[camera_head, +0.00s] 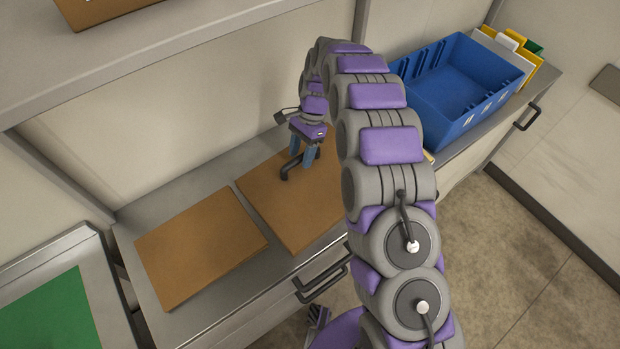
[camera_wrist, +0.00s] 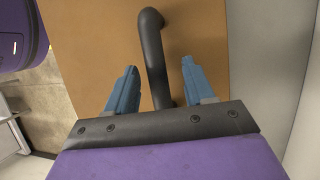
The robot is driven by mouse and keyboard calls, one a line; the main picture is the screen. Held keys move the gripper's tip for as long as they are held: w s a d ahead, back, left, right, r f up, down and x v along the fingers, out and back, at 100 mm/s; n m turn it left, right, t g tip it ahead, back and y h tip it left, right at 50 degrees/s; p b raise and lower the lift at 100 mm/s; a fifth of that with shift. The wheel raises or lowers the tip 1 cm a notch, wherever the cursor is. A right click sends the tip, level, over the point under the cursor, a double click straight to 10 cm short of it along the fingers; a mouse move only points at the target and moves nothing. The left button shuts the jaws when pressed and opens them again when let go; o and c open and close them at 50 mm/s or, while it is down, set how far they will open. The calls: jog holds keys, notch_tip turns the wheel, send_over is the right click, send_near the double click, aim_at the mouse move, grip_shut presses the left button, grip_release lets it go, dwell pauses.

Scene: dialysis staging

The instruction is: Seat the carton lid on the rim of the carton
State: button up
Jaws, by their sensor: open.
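A flat brown panel with a black bar handle, which looks like the carton lid (camera_head: 300,215), lies on the grey counter; it also fills much of the wrist view (camera_wrist: 95,50). Its handle (camera_head: 287,172) shows in the wrist view as a curved black bar (camera_wrist: 152,40). My gripper (camera_head: 303,157) is open over the lid. In the wrist view its blue fingers (camera_wrist: 158,70) stand on either side of the handle, with gaps showing. A second flat brown piece (camera_head: 200,245) lies to the left; I cannot tell whether it is the carton. No open carton rim is visible.
A blue bin (camera_head: 460,90) stands on the counter at the right, with yellow and green items (camera_head: 515,45) behind it. A green-topped surface (camera_head: 50,315) is at lower left. A shelf (camera_head: 130,45) overhangs at upper left, with a brown object (camera_head: 100,12). The counter (camera_head: 190,190) has a front handle.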

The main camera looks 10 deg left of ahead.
jog(key=shift+x, duration=1.05)
jog(key=shift+d+r, duration=0.1)
jog(key=shift+c, duration=0.5)
grip_shut()
